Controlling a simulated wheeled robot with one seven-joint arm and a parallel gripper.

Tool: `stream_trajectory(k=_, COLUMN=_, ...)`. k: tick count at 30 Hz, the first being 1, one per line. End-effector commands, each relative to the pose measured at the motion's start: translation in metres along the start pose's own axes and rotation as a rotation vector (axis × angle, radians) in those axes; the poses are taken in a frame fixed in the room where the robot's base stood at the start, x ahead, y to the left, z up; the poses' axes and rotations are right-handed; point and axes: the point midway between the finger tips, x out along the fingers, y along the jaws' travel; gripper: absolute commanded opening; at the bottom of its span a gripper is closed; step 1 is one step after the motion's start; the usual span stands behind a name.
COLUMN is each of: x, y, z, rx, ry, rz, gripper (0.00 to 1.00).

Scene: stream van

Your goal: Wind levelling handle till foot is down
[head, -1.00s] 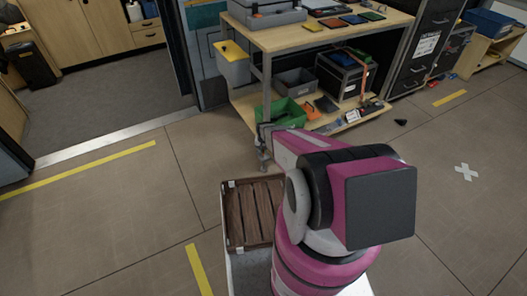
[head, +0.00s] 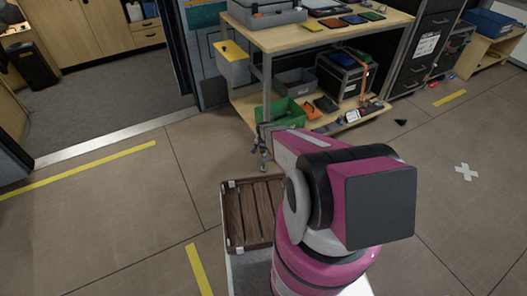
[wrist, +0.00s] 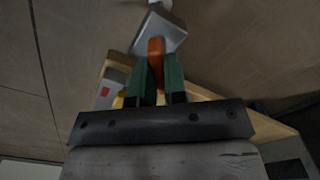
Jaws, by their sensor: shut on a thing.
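In the wrist view, the orange handle (wrist: 156,58) sits between the green fingers of my gripper (wrist: 157,72), which is shut on it. A grey metal block (wrist: 160,32) lies just beyond the handle. In the head view, my gripper (head: 264,133) is at the front left leg of the wooden workbench (head: 262,88), mostly hidden by my pink arm. Small grey metal parts of the levelling foot (head: 264,156) show below it, close to the floor. I cannot tell whether the foot touches the floor.
The bench's lower shelf holds a green bin (head: 284,113), a grey bin (head: 295,82) and a black case (head: 341,78). A slatted brown tray (head: 252,215) is beside my arm. Black drawers (head: 420,50) stand right of the bench. The floor at left is clear.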

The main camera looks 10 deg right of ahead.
Motion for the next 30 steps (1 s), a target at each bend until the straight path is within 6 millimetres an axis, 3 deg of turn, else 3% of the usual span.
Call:
stream_trajectory(k=1, x=-0.001, y=0.000, z=0.000, rx=0.000, ry=0.000, rz=0.000, gripper=0.00)
stream_trajectory(k=2, x=-0.001, y=0.000, z=0.000, rx=0.000, ry=0.000, rz=0.000, gripper=0.23)
stream_trajectory(k=3, x=-0.001, y=0.000, z=0.000, rx=0.000, ry=0.000, rz=0.000, gripper=0.35)
stream_trajectory(k=4, x=-0.001, y=0.000, z=0.000, rx=0.000, ry=0.000, rz=0.000, gripper=0.38)
stream_trajectory(k=17, x=-0.007, y=0.000, z=0.000, rx=-0.001, ry=0.001, rz=0.000, gripper=0.38)
stream_trajectory(k=23, x=-0.032, y=0.001, z=0.002, rx=-0.001, ry=0.001, rz=-0.001, gripper=0.38)
stream_trajectory(k=30, x=-0.078, y=0.001, z=0.002, rx=-0.001, ry=0.002, rz=-0.001, gripper=0.38)
